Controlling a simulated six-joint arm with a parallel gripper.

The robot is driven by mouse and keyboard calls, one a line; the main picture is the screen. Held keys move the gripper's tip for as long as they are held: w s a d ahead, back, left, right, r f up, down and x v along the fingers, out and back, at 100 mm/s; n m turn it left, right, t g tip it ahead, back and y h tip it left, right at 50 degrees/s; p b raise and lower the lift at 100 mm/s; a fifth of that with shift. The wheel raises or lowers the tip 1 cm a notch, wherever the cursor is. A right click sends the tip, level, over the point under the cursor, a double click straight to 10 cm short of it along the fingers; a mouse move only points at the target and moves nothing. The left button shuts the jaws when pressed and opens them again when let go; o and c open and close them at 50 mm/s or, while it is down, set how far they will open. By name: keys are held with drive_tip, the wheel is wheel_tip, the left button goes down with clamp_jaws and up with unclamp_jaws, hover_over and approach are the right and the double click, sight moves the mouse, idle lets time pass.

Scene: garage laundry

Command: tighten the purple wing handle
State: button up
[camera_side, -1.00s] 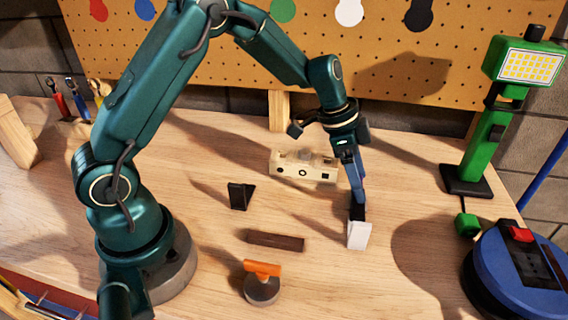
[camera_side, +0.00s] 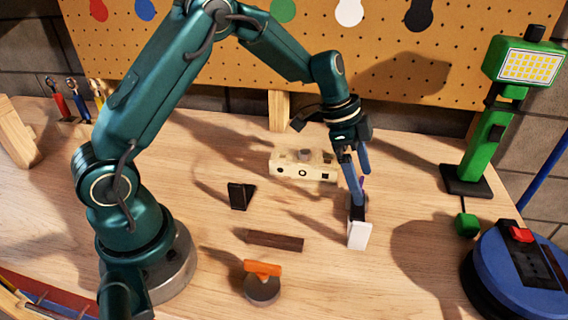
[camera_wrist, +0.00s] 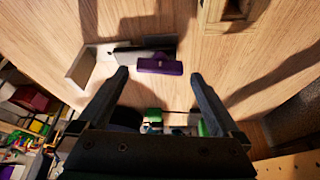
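The purple wing handle (camera_wrist: 160,66) shows in the wrist view as a short bar between my two fingertips, lying against a dark block. In the side view only a sliver of purple (camera_side: 362,183) shows behind a blue finger. The fixture has a dark part (camera_side: 357,209) and a white plate (camera_side: 358,235). My gripper (camera_wrist: 158,76) is open, with a visible gap between each fingertip and the handle's ends. In the side view my gripper (camera_side: 361,181) points down at the fixture. Whether the fingertips reach down to the handle's height is unclear.
A pale wooden block with holes (camera_side: 303,168) stands behind the fixture. A dark bar (camera_side: 275,241), a small black stand (camera_side: 240,196) and an orange-handled round piece (camera_side: 262,283) lie to the left. A green lamp (camera_side: 485,150) and blue reel (camera_side: 505,280) stand right.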

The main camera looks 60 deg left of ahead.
drive_tip(key=v, duration=0.5)
idle(0.3)
